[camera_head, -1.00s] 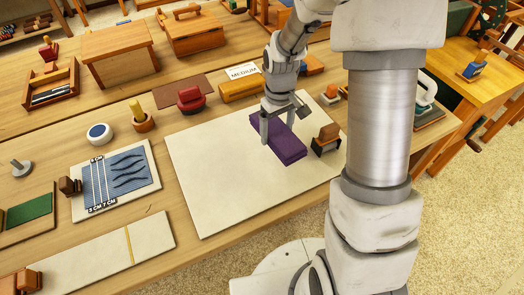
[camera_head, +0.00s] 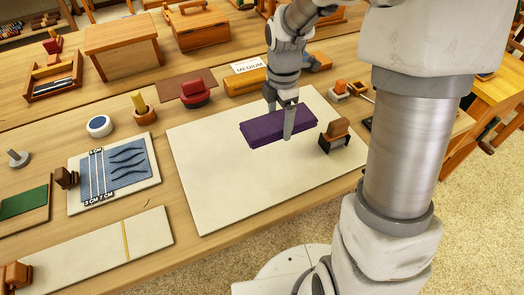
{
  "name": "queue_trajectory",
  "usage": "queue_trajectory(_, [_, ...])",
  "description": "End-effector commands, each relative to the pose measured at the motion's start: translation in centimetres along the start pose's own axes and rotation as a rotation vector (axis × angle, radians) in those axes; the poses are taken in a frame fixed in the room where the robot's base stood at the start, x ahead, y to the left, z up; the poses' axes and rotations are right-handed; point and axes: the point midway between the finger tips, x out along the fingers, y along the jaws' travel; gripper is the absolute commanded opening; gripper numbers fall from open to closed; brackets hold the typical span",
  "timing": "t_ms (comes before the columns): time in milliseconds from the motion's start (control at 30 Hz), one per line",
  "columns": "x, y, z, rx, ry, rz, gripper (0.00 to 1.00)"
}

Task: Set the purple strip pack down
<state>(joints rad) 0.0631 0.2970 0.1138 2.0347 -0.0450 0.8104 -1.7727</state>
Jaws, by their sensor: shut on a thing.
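The purple strip pack (camera_head: 265,128) is a flat, dark purple slab over the right half of the large cream board (camera_head: 205,190). My gripper (camera_head: 287,122) points down and is shut on the pack near its right part.
A small brown and black block stand (camera_head: 336,136) is close to the right of the pack. The board's left and front parts are clear.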

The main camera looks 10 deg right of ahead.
Motion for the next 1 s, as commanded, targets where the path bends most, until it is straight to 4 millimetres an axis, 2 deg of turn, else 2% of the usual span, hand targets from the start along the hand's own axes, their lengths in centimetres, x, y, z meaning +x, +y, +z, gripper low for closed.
queue_trajectory(300, [4.3,-2.5,-6.5,-0.010,0.000,-0.004,0.22])
queue_trajectory(500, [6.3,-3.6,-9.6,-0.006,0.000,-0.002,0.22])
queue_trajectory(733, [7.4,-3.9,-10.5,-0.002,0.000,-0.003,0.22])
queue_trajectory(900, [10.1,-4.0,-10.5,-0.002,0.000,-0.005,0.22])
queue_trajectory(1000, [10.8,-3.9,-10.4,-0.002,0.000,-0.003,0.22])
